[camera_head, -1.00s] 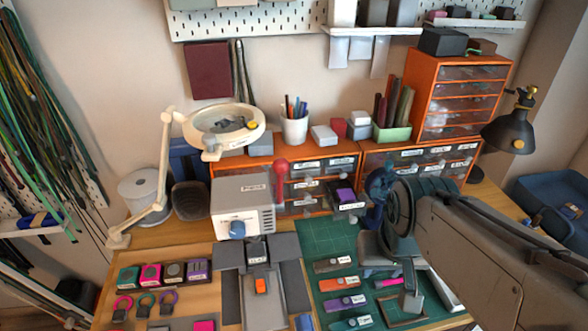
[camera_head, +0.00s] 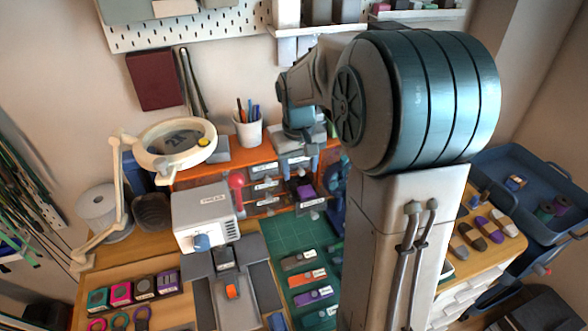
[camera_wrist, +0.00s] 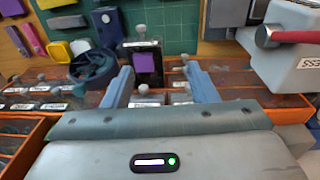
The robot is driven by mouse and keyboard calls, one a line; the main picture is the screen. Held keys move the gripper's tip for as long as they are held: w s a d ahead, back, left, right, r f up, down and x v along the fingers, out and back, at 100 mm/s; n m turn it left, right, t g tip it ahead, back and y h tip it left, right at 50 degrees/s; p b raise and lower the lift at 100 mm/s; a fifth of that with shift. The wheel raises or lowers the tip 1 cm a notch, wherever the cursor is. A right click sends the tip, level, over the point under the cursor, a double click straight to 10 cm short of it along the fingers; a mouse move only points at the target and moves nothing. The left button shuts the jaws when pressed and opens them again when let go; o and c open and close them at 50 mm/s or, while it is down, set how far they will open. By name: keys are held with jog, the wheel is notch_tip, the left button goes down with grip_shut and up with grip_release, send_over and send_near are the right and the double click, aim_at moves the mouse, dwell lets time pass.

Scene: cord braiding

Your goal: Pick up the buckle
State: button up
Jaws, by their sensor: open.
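A small purple piece (camera_head: 305,192), which may be the buckle, sits in a dark open drawer (camera_head: 315,206) in front of the orange cabinet. In the wrist view the purple piece (camera_wrist: 146,63) shows in its dark holder, between the two blue-grey fingers. My gripper (camera_wrist: 157,70) is open and empty, its fingers apart on either side of that holder as seen. In the head view my gripper (camera_head: 298,158) hangs over the cabinet top, above and behind the purple piece. I cannot tell the exact gap.
An orange piece (camera_head: 232,291) lies on the grey jig. Labelled strips lie on the green mat (camera_head: 285,233). A grey box with a blue knob (camera_head: 204,217) stands left of the drawers. A red-handled tool (camera_wrist: 294,36) is at the wrist view's right.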

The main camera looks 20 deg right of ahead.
jog(key=w+d+f+p, duration=0.2)
jog(key=w+d+f, duration=0.1)
jog(key=w+d, duration=0.4)
jog(key=p, duration=0.1)
send_over(307, 192)
jog(key=shift+g+y, duration=0.3)
jog(key=shift+g, duration=0.1)
notch_tip(307, 192, down, 9)
jog(key=shift+d+r, duration=0.1)
jog(key=shift+d, duration=0.05)
jog(key=shift+f+p, duration=1.1)
jog(key=shift+f, duration=1.5)
jog(key=shift+a, duration=0.2)
jog(key=shift+c, duration=0.3)
jog(key=c, duration=0.7)
